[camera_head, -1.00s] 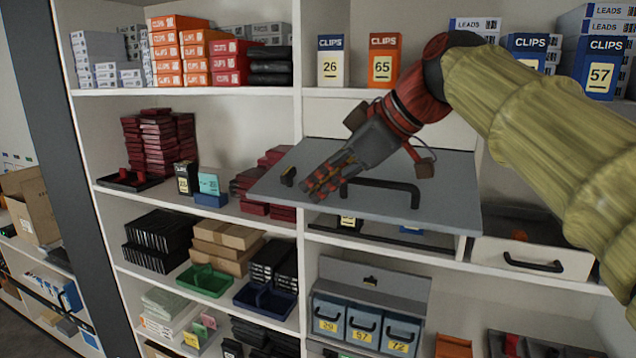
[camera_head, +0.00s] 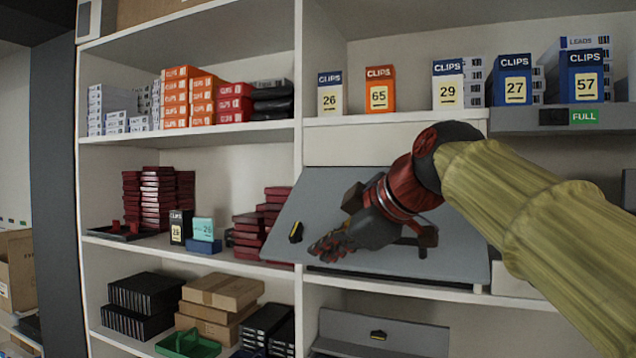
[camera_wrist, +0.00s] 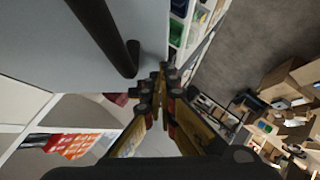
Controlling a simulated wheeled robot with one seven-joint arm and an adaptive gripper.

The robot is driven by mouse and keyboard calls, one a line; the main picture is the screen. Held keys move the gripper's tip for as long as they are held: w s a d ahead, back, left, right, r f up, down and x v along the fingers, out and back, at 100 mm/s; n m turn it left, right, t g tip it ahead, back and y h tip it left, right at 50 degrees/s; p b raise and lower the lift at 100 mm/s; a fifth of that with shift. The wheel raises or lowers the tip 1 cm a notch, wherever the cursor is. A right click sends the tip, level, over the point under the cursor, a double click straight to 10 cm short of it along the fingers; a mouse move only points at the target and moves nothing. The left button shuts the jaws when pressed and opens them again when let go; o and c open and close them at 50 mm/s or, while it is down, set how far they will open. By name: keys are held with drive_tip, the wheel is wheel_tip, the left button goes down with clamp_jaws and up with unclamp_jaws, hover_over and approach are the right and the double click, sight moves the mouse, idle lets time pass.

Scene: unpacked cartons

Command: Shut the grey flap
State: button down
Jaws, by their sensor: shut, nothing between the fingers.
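The grey flap (camera_head: 462,245) is a flat panel below the white strip in the middle bay of the shelving. It slopes down and outward from its top edge, and its lower edge is just above the shelf board. A dark bar handle (camera_head: 412,242) on it is mostly hidden behind my gripper. A small black catch (camera_head: 296,232) is near its left edge. My gripper (camera_head: 322,250) is shut and empty, in front of the flap's lower left part; whether it touches I cannot tell. The wrist view shows the flap (camera_wrist: 45,40) and handle (camera_wrist: 112,35) beside my gripper (camera_wrist: 161,82).
Clips boxes (camera_head: 380,90) stand on the shelf above. Dark red boxes (camera_head: 262,228) are close to the flap's left side. Another grey panel (camera_head: 375,330) with a black catch is below. Cartons (camera_wrist: 290,90) lie on the floor at right in the wrist view.

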drive_tip(key=shift+w+d+f+n+t+b, duration=0.45)
drive_tip(key=shift+w+d+f+b, duration=0.45)
drive_tip(key=shift+w+f+b, duration=1.35)
drive_tip(key=shift+w+d+f+n+t+b, duration=0.3)
drive_tip(key=shift+w+d+f+t+b, duration=0.5)
drive_tip(key=shift+w+f+b, duration=1.4)
drive_tip(key=shift+w+d+f+n+t+b, duration=0.35)
drive_tip(key=shift+w+d+f+b, duration=0.95)
drive_tip(key=shift+w+b, duration=1.6)
drive_tip(key=shift+w+a+f, duration=0.2)
drive_tip(key=shift+a, duration=0.05)
